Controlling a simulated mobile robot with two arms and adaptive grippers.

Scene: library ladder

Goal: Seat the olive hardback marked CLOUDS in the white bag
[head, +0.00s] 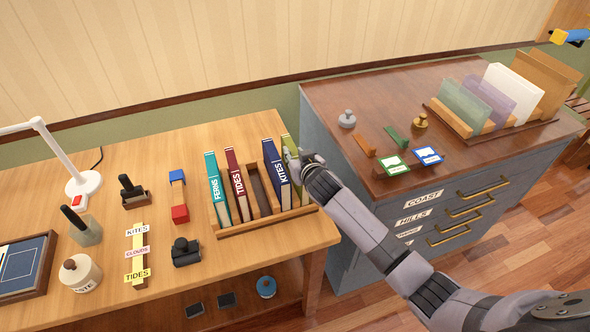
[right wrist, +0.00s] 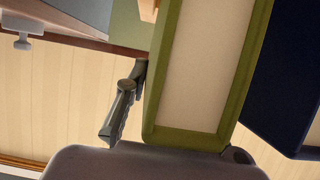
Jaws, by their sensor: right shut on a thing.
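The olive hardback (head: 289,146) stands at the right end of a wooden rack on the table, beside the blue KITES book (head: 276,165). Its spine lettering is hidden. My right gripper (head: 299,160) is shut on it from the right side. In the right wrist view the olive book (right wrist: 205,70) shows its green cover edges and cream pages, with one grey finger to its left; the other finger is mostly hidden. The white bag (head: 512,92) looks like an upright white sleeve in the holder on the dark cabinet. My left gripper is not in view.
The rack (head: 262,226) also holds the FERNS (head: 217,188) and TIDES (head: 238,184) books, with an empty slot before KITES. Green and purple sleeves (head: 466,100) stand left of the white one. Stamps and cards (head: 428,155) lie on the cabinet's front part.

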